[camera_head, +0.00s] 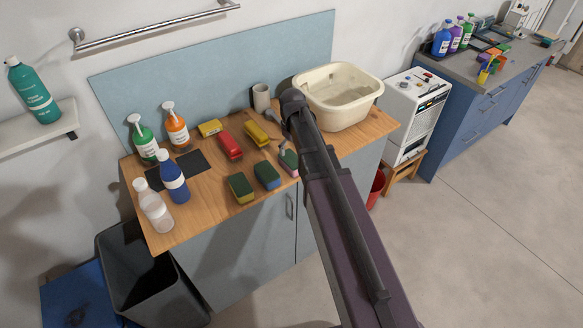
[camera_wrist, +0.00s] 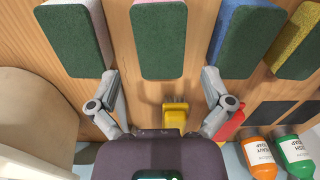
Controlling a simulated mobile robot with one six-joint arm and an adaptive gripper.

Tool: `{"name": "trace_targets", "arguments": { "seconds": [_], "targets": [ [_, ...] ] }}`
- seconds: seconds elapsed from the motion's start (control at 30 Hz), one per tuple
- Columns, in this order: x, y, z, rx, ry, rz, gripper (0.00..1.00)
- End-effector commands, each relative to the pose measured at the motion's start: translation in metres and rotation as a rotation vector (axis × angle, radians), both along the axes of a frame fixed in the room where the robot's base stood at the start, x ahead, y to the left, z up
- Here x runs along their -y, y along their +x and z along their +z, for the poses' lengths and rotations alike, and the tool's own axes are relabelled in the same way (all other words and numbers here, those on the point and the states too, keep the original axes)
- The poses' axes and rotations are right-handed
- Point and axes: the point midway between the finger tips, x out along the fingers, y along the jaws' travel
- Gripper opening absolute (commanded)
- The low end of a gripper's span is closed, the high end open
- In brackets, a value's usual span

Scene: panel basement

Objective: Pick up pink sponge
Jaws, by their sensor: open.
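The pink sponge (camera_wrist: 159,40) has a dark green scouring face and pink sides. It lies at the top middle of the wrist view, between the two grey fingers of my gripper (camera_wrist: 159,28). The fingers are open, with gaps on both sides of it, and I see no contact. In the head view the pink sponge (camera_head: 291,168) lies near the counter's front edge, partly hidden. One finger of my gripper (camera_head: 284,147) shows beside it; my arm hides the other.
A blue sponge (camera_head: 267,175) and a yellow sponge (camera_head: 240,188) lie to the left. Another green-faced sponge (camera_wrist: 75,40) is left of my gripper in the wrist view. Yellow and red brushes (camera_head: 229,146), bottles (camera_head: 174,178) and a cream basin (camera_head: 340,95) share the wooden counter.

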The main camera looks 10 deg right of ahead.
Motion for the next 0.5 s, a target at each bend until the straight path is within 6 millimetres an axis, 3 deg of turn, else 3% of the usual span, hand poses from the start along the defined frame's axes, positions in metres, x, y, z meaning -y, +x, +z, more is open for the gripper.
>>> {"name": "trace_targets", "arguments": {
  "seconds": [0.2,0.5],
  "targets": [
    [0.0,0.0,-0.019,0.0,0.0,0.0,1.0],
    [0.0,0.0,-0.025,0.0,0.0,0.0,1.0]
  ]
}}
